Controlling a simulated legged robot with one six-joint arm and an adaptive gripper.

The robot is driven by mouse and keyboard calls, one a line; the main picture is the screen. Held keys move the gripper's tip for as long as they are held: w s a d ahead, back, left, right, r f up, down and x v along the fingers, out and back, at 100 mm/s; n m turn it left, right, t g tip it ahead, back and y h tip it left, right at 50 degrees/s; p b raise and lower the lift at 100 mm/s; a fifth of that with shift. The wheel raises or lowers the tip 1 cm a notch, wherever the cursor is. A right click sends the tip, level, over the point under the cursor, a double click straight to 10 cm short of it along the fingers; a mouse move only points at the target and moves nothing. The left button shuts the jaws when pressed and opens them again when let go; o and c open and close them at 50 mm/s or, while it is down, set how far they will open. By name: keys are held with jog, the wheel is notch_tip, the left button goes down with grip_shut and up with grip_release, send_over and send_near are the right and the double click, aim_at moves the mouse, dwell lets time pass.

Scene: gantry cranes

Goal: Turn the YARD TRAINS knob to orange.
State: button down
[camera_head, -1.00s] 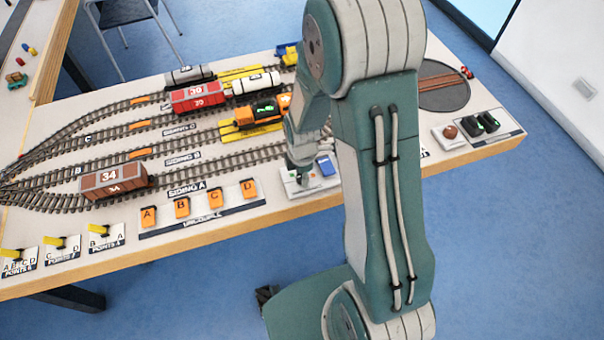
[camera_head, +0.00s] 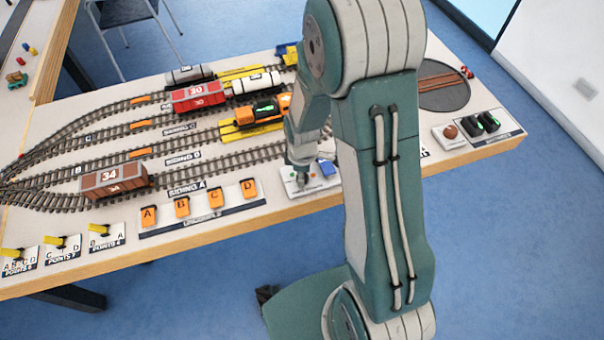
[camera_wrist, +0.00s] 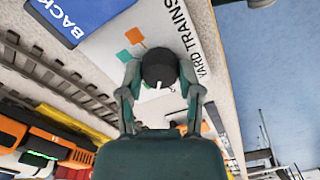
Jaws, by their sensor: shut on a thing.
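The YARD TRAINS knob (camera_wrist: 160,66) is dark and round, with a white mark on its side nearest my gripper in the wrist view. The YARD TRAINS label (camera_wrist: 201,62) is on the knob's other side. My gripper (camera_wrist: 160,74) is shut on the knob, one finger on each side.
A blue BACK block (camera_wrist: 72,14) sits next to the panel. Orange uncouple buttons (camera_head: 215,197) lie to the left. An orange locomotive (camera_head: 265,108) stands on track behind my gripper. A brown wagon (camera_head: 114,179) stands farther left. A red button (camera_head: 450,132) is at the right.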

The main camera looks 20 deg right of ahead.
jog(key=m, duration=1.3)
jog(key=shift+m, duration=0.4)
jog(key=m, duration=1.2)
jog(key=shift+m, duration=0.3)
jog(key=shift+c, duration=1.3)
grip_release()
jog(key=shift+w, duration=0.1)
jog(key=shift+r, duration=0.1)
